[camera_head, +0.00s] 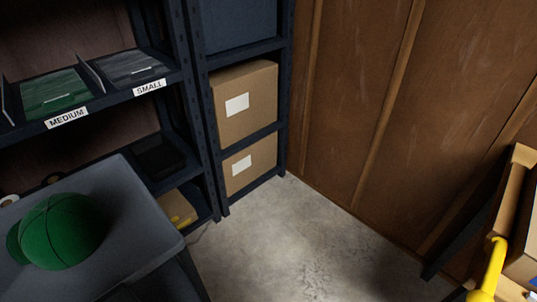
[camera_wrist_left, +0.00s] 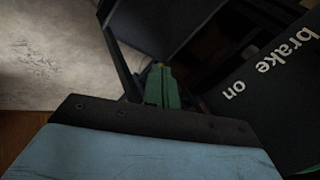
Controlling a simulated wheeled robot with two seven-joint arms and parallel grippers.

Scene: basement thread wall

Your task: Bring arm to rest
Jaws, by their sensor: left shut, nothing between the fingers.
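Neither arm shows in the head view. In the left wrist view, the greenish fingers of my left gripper (camera_wrist_left: 163,84) are together with nothing between them. They are above dark bars and dark panels, apart from the pale concrete floor (camera_wrist_left: 50,45). My right gripper is in neither view.
In the head view, a green cap (camera_head: 62,230) sits on a grey table (camera_head: 135,225) at lower left. Shelves labelled MEDIUM and SMALL (camera_head: 149,88) hold folded clothes; cardboard boxes (camera_head: 245,103) stand beside them. A yellow curved object (camera_head: 491,267) is at lower right. The middle floor (camera_head: 290,245) is clear.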

